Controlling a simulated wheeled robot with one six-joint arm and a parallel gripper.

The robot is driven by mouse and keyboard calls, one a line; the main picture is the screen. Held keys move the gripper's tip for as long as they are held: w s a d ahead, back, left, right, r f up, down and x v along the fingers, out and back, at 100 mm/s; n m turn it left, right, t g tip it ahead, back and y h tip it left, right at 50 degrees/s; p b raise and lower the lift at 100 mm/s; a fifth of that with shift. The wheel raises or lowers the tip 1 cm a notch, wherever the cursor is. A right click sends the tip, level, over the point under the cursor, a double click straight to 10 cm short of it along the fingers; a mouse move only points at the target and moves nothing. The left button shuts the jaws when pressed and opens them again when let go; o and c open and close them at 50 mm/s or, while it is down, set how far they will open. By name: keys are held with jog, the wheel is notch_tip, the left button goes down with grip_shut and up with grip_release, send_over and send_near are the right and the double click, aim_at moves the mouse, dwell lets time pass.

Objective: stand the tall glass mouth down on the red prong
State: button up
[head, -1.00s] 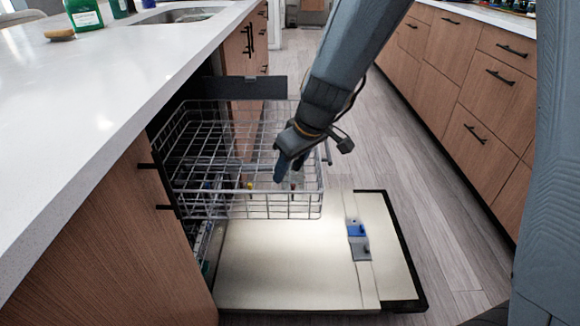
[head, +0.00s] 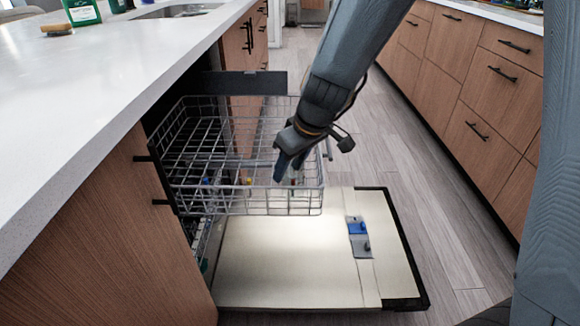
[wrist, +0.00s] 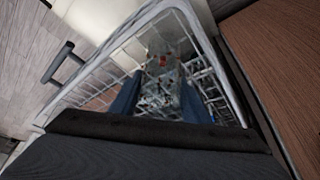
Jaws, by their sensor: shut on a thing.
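My gripper (head: 287,170) points down over the front right part of the wire rack (head: 245,188). In the wrist view, its blue fingers (wrist: 160,100) are shut on the tall glass (wrist: 157,88), which is clear and hard to see against the wires. The glass cannot be made out in the head view. The red prong (wrist: 163,61) shows in the wrist view just beyond the fingertips, in line with the glass. In the head view it is a small red spot (head: 293,182) just right of the fingertips. I cannot tell whether glass and prong touch.
A yellow prong (head: 249,182) and a blue prong (head: 205,182) stand to the left in the rack. The open dishwasher door (head: 285,270) lies below. The white counter (head: 75,130) overhangs at left. Floor is clear at right.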

aim_at(299, 158)
jog(key=shift+f, duration=0.15)
jog(key=o, duration=1.3)
jog(key=shift+c, duration=0.2)
jog(key=p+v, duration=0.2)
jog(key=v, duration=0.6)
jog(key=shift+s, duration=0.1)
